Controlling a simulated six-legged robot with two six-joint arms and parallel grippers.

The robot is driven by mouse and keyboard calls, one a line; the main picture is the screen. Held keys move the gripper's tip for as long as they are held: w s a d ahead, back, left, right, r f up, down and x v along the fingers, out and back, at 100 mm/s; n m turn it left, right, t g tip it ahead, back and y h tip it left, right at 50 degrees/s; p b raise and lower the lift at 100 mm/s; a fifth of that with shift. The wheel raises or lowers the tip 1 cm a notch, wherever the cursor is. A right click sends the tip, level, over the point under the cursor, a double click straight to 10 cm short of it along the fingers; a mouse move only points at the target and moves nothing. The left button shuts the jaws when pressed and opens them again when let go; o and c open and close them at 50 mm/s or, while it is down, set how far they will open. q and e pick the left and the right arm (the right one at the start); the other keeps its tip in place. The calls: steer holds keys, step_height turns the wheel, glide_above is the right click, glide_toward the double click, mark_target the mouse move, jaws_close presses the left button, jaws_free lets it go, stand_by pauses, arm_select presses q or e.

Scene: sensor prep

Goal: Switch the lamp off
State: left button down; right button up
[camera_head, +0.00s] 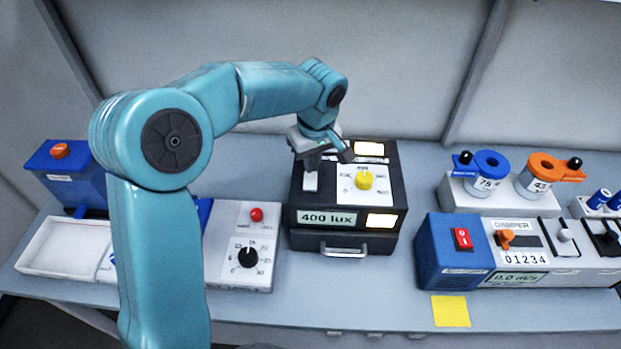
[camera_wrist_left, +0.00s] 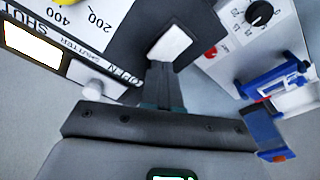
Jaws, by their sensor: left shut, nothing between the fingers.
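The lamp is a black box (camera_head: 305,240) in the middle of the bench, with a "400 lux" readout (camera_head: 327,217) and a yellow knob (camera_head: 364,180) on a white dial plate. Its lower window (camera_head: 381,220) and upper window (camera_head: 369,149) glow. A white switch-like piece (camera_head: 310,182) is on its left top; it also shows in the left wrist view (camera_wrist_left: 169,45). My left gripper (camera_head: 311,165) is shut and empty, over the lamp's left top. Its fingertips (camera_wrist_left: 161,72) appear close to the white piece; contact is unclear. The right gripper is out of view.
Left of the lamp, a white box (camera_head: 215,267) carries a red button (camera_head: 256,214) and black dial (camera_head: 248,257). Right, a blue box (camera_head: 435,265) has a red rocker. A white shutter knob (camera_wrist_left: 93,90) is beside the gripper. Bench space right of the lamp is clear.

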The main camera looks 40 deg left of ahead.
mark_target(311, 176)
arm_select(q)
steer(key=shift+f+b, duration=0.8)
steer(key=shift+f, duration=0.15)
stand_by(0.6)
steer(key=shift+r, duration=0.1)
step_height(311, 176, up, 5)
steer(key=p, duration=0.3)
steer(key=shift+p, duration=0.3)
steer(key=shift+r+p, duration=0.65)
steer(key=shift+r, duration=0.4)
steer(key=shift+f, duration=0.1)
steer(key=shift+s, duration=0.15)
